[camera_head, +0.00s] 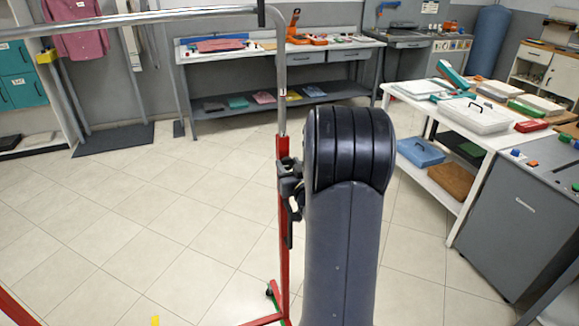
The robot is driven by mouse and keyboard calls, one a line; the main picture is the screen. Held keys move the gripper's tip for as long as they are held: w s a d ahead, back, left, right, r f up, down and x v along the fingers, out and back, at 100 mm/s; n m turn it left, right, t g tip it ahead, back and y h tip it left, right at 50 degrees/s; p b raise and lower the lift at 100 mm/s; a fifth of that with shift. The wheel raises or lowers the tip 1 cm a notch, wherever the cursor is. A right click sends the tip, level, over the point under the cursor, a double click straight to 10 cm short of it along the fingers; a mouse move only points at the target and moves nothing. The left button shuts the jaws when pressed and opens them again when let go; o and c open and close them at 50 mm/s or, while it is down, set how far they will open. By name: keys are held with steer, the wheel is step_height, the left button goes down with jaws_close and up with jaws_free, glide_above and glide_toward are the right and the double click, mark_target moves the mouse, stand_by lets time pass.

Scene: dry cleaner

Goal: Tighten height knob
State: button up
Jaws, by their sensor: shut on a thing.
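A garment rack stands in front of me, with a red upright post (284,245) and a grey metal upper tube (281,80) that slides into it. My gripper (288,183) is at the top part of the red post, at the left side of my arm. It is shut on the height knob, a small dark part at the post. The knob itself is mostly hidden by the gripper and my arm, so its turn cannot be seen.
The rack's horizontal bar (130,19) crosses the upper left. A white table (455,115) with trays and boxes stands at right, beside a grey cabinet (515,215). A workbench (270,58) is at the back. The tiled floor (130,215) at left is clear.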

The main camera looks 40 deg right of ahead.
steer(key=m+b, duration=0.2)
steer(key=m, duration=0.2)
steer(key=shift+f, duration=0.1)
steer(key=m, duration=0.4)
steer(key=shift+d+m, duration=0.1)
steer(key=shift+m, duration=0.2)
steer(key=m, duration=0.4)
steer(key=shift+m, duration=0.3)
steer(key=m+p, duration=0.1)
steer(key=m, duration=0.3)
steer(key=shift+d+f, duration=0.1)
steer(key=shift+f, duration=0.05)
steer(key=shift+m, duration=0.4)
steer(key=o, duration=1)
steer(key=shift+c, duration=0.2)
